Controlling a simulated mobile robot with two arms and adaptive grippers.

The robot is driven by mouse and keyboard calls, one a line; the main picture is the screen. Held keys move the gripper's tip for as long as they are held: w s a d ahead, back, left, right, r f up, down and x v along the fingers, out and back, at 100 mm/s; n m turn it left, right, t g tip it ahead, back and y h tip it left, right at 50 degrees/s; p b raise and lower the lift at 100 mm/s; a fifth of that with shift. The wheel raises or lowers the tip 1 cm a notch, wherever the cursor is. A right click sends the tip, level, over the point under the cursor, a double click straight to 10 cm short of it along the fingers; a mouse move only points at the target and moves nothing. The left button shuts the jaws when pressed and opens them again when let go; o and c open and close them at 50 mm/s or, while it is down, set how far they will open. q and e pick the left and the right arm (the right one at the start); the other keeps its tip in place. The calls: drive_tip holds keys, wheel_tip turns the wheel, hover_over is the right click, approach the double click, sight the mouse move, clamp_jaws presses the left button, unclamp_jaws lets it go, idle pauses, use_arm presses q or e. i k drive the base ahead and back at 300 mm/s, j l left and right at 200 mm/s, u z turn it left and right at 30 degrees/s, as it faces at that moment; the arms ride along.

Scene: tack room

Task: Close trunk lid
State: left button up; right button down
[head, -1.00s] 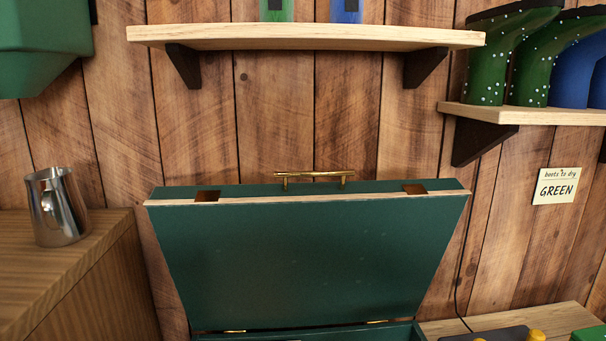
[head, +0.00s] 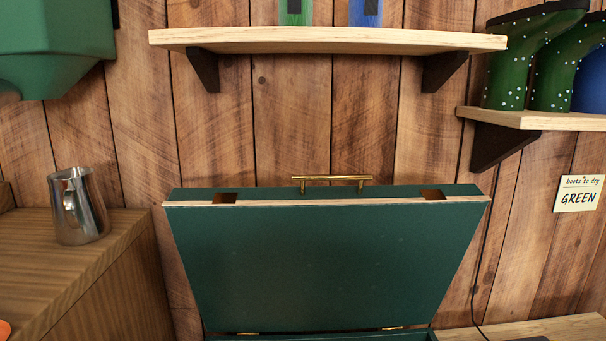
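The green trunk lid (head: 325,262) stands raised in the middle of the head view, in front of the plank wall. A brass bar handle (head: 331,178) sits at the lid's top edge. Two brass hinges (head: 393,328) show at its bottom edge. Only a thin strip of the trunk body (head: 320,337) shows at the picture's bottom; the rest is out of view. Neither of my grippers is in view.
A wooden shelf (head: 330,40) hangs above the lid. A wooden cabinet (head: 110,290) with a metal pitcher (head: 77,206) stands at left. A boot shelf (head: 540,119) and a "boots to dry GREEN" note (head: 579,193) are at right. A wooden bench top (head: 550,329) lies lower right.

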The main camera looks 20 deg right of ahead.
sight(255, 260)
drive_tip(key=k+j, duration=0.25)
drive_tip(key=j, duration=0.2)
drive_tip(key=k+j+z, duration=0.1)
drive_tip(key=k+j, duration=0.15)
drive_tip(key=j, duration=0.45)
